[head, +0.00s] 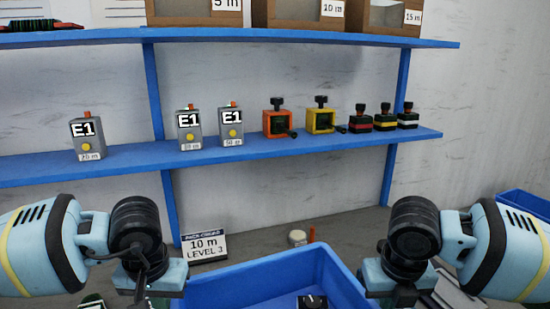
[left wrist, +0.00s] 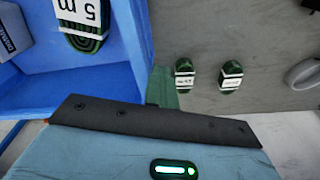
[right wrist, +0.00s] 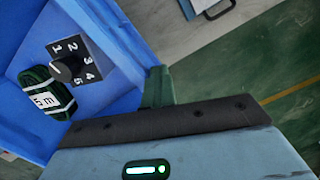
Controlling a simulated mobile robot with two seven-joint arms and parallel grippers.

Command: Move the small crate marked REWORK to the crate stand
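A blue crate (head: 262,278) is at the bottom centre of the head view, between my grippers. No REWORK mark is readable on it. It holds a dark numbered dial piece (right wrist: 72,62) and banded green cable coils, one (right wrist: 48,92) in the right wrist view and one marked 5 m (left wrist: 85,22) in the left. My left gripper (left wrist: 163,88) is at one side wall, its fingers together at the rim. My right gripper (right wrist: 157,88) is likewise at the opposite wall. Both look shut on the rim; the fingertips are partly hidden. The crate stand is not identifiable.
A blue shelf (head: 300,152) behind carries grey E1 boxes (head: 87,138) and several coloured switch pieces. A 10 m LEVEL 3 sign (head: 205,245) stands below. Two green coils (left wrist: 184,75) lie beside the crate. Another blue container (head: 527,204) is at right. Green floor (right wrist: 270,100) shows at right.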

